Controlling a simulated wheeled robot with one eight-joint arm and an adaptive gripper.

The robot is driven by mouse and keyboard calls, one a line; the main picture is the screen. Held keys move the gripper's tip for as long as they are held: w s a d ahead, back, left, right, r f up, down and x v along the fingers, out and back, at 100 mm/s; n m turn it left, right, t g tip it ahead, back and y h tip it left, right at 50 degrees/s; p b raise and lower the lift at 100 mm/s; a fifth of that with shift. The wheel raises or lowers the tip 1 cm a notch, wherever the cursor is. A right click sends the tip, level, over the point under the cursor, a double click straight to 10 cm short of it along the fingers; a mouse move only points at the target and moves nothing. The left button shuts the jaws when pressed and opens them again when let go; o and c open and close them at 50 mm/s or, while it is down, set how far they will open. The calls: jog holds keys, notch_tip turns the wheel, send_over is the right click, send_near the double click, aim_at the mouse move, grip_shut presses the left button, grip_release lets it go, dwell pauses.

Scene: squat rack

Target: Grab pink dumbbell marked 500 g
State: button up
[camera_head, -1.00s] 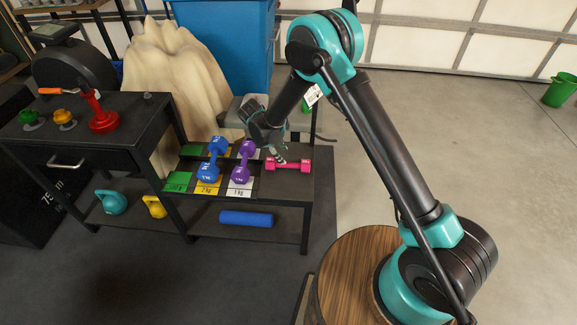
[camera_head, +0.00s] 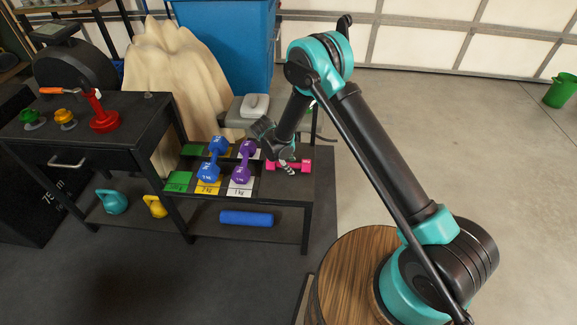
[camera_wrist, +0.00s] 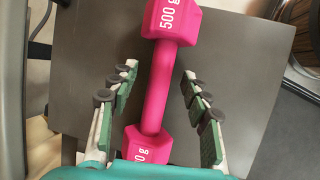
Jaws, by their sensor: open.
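The pink dumbbell (camera_head: 288,165) lies on the right part of the rack's upper shelf. In the wrist view the pink dumbbell (camera_wrist: 157,85) shows white "500 g" print on its far head, and its near head is partly cut off by my gripper's body. My gripper (camera_wrist: 153,82) is open, with one finger on each side of the dumbbell's handle and a visible gap on both sides. In the head view my gripper (camera_head: 287,168) is right at the dumbbell and hides part of it.
A purple dumbbell (camera_head: 243,161) and a blue dumbbell (camera_head: 211,159) stand to the left on the same dark shelf (camera_head: 310,184). A blue roller (camera_head: 246,219) lies on the lower shelf. The shelf around the pink dumbbell is bare.

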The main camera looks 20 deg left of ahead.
jog(key=shift+f, duration=0.2)
dwell(0.5)
grip_shut()
dwell(0.3)
